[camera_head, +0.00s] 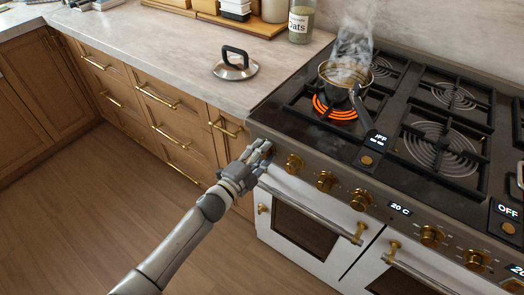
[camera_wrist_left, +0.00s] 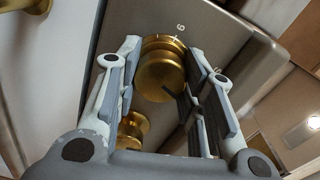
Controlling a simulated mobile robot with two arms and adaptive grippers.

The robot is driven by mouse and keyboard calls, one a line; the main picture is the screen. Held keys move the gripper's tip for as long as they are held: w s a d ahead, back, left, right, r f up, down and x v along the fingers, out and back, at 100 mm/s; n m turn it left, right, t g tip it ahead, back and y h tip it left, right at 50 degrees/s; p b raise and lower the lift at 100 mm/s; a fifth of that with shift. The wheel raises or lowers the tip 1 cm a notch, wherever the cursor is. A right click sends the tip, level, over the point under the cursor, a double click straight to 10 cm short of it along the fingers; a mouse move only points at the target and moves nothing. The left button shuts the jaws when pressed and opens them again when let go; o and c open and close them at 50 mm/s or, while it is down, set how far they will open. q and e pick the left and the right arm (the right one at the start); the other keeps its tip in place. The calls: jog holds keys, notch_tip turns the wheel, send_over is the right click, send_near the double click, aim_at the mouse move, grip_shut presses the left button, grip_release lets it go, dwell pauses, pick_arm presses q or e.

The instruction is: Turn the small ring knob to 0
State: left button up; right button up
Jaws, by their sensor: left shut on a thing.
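My left gripper (camera_head: 262,150) is at the far left end of the stove's front panel, its fingers shut on the leftmost knob. In the left wrist view, that round brass knob (camera_wrist_left: 160,72) sits between the two fingers. A digit that looks like 6 shows on the panel above it. In the head view, the gripper covers this knob. A small pot (camera_head: 338,78) steams on the front left burner (camera_head: 334,106), whose ring glows orange. My right gripper is not in view.
More brass knobs (camera_head: 325,181) line the panel to the right, with a display reading 20 C (camera_head: 400,209) above the oven handle (camera_head: 310,210). A pot lid (camera_head: 235,70) lies on the counter. A jar of oats (camera_head: 300,22) stands behind. The floor at left is clear.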

pick_arm(q)
jog(key=shift+n+p, duration=0.55)
jog(key=shift+n, duration=1.55)
jog(key=o, duration=1)
jog(key=shift+o, duration=0.2)
jog(key=v, duration=1.2)
